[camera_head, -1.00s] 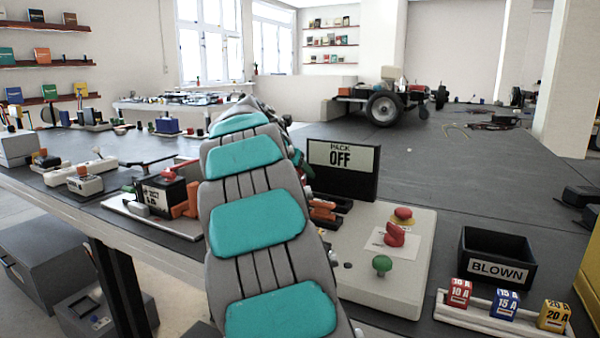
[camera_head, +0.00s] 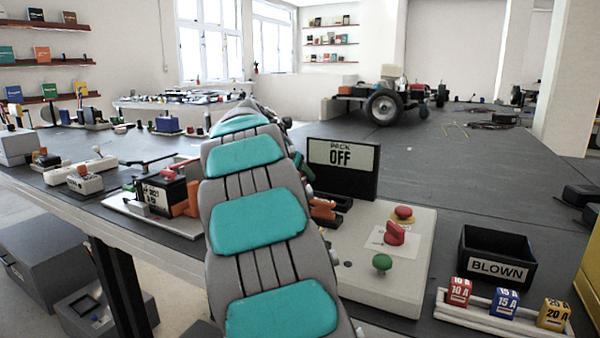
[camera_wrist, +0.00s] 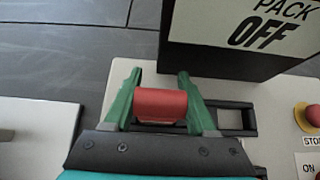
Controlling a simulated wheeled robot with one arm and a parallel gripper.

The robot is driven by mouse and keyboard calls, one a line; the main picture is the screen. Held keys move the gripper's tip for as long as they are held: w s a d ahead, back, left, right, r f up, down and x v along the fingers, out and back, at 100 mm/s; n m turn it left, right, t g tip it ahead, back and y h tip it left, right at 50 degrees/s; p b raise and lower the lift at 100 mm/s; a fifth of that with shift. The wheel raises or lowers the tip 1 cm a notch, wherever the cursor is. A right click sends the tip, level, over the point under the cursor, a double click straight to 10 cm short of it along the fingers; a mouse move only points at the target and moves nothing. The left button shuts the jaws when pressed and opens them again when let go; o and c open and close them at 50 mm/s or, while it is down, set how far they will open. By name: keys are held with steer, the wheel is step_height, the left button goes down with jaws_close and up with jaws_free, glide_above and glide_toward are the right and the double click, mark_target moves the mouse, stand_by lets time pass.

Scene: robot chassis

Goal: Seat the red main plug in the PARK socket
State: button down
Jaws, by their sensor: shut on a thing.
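The red main plug (camera_wrist: 161,105) shows in the wrist view as a red block between the two green fingers of my gripper (camera_wrist: 161,92). My gripper is shut on it. The plug's lower end is hidden by my gripper. A black open frame (camera_wrist: 247,119) lies just right of the fingers; I see no PARK label, so I cannot tell if it is the socket. In the head view my arm hides most of the gripper. An orange-red piece (camera_head: 322,210) shows beside the arm, in front of the display.
The black display (camera_head: 343,168) reads PACK OFF. The pale panel (camera_head: 365,280) carries a red knob (camera_head: 395,233), a green button (camera_head: 382,262) and a red stop button (camera_head: 403,213). A BLOWN bin (camera_head: 497,257) and fuse blocks stand right; a battery (camera_head: 160,193) stands left.

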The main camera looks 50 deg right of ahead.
steer(key=shift+f, duration=1.1)
steer(key=shift+c, duration=0.6)
jaws_free()
steer(key=shift+v, duration=3.95)
